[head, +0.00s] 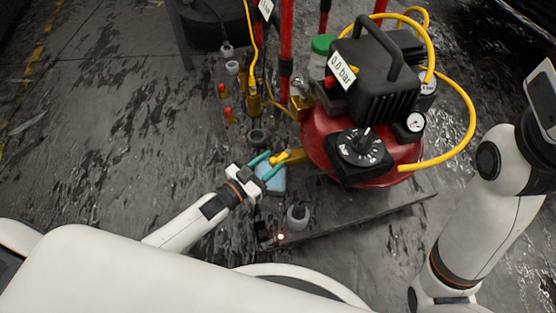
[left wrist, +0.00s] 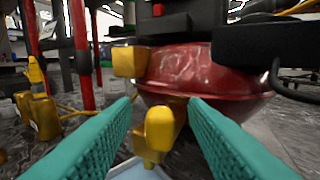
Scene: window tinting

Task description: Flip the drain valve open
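The drain valve (head: 290,157), a brass-yellow fitting with a lever, sticks out low on the left side of the red compressor tank (head: 318,140). In the left wrist view its yellow lever (left wrist: 159,128) stands between the teal fingers, with a square brass block (left wrist: 130,62) above it against the tank. My left gripper (head: 269,166) is open at the valve, one finger on each side of the lever. I see gaps between lever and fingers and cannot make out any contact. My right arm shows at the right; its gripper is out of frame.
A blue cloth or tray (head: 272,182) lies under the valve. A black pump housing (head: 372,80), a dial (head: 362,148) and a yellow hose (head: 468,120) sit above the tank. Red posts (head: 286,45) and small brass fittings (head: 254,104) stand behind. Open floor lies left.

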